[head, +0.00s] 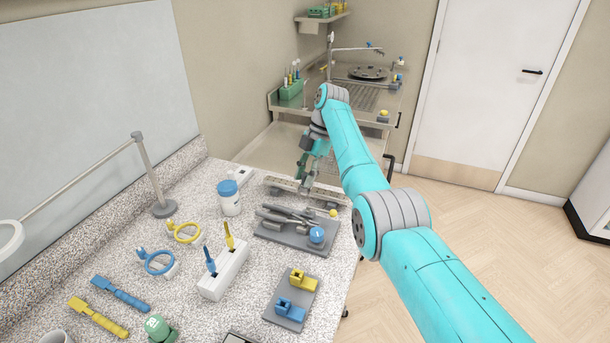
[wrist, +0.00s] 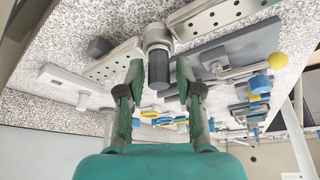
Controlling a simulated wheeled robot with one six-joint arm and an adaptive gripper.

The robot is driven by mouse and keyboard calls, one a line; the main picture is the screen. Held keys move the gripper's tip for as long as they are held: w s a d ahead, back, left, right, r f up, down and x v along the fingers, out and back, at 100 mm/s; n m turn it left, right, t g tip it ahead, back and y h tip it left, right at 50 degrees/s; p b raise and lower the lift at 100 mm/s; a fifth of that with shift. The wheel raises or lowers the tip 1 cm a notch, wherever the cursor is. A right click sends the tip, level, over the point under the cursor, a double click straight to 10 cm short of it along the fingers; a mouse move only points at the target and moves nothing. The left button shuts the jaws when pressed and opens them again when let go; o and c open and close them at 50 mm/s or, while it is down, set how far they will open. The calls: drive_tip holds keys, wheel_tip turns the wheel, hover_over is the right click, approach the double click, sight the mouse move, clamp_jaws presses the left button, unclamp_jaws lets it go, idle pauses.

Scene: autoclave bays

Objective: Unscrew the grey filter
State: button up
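The grey filter (wrist: 158,68) is a dark grey cylinder fixed to a lighter round metal fitting (wrist: 155,33) in the wrist view. My gripper (wrist: 160,66) is open, with one green-padded finger on each side of the filter. Gaps show between the fingers and the cylinder, and nothing is held. In the head view my gripper (head: 308,172) points down over the far end of the speckled counter. The filter cannot be made out there.
Below my gripper lies a perforated metal strip (head: 276,184). Nearby are a grey tray (head: 268,236) with metal tools, a yellow ball (head: 333,213), a blue-lidded white jar (head: 230,204) and a white block (head: 222,280) with blue and yellow tools. Open floor lies right.

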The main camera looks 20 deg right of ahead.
drive_tip(key=m+t, duration=0.2)
drive_tip(key=m, duration=0.3)
drive_tip(key=shift+m, duration=0.4)
drive_tip(key=m+t, duration=0.1)
drive_tip(key=m, duration=0.2)
drive_tip(key=m+t, duration=0.1)
drive_tip(key=m, duration=0.2)
drive_tip(key=shift+a+t+h, duration=0.1)
drive_tip(key=shift+t+h, duration=0.2)
drive_tip(key=shift+h, duration=0.1)
drive_tip(key=m+t+h, duration=0.1)
drive_tip(key=m, duration=0.3)
drive_tip(key=shift+m, duration=0.3)
drive_tip(key=shift+w+r+m+t+h, duration=0.15)
drive_tip(key=shift+m+h, duration=0.3)
drive_tip(key=shift+m, duration=0.6)
drive_tip(key=shift+s+f+m+t+h, duration=0.15)
drive_tip(key=shift+m+h, duration=0.3)
drive_tip(key=shift+m, duration=0.6)
drive_tip(key=shift+w+r, duration=0.1)
clamp_jaws()
drive_tip(key=shift+n+y, duration=0.4)
drive_tip(key=shift+n, duration=0.6)
drive_tip(key=shift+n+y, duration=0.3)
drive_tip(key=shift+n, duration=0.4)
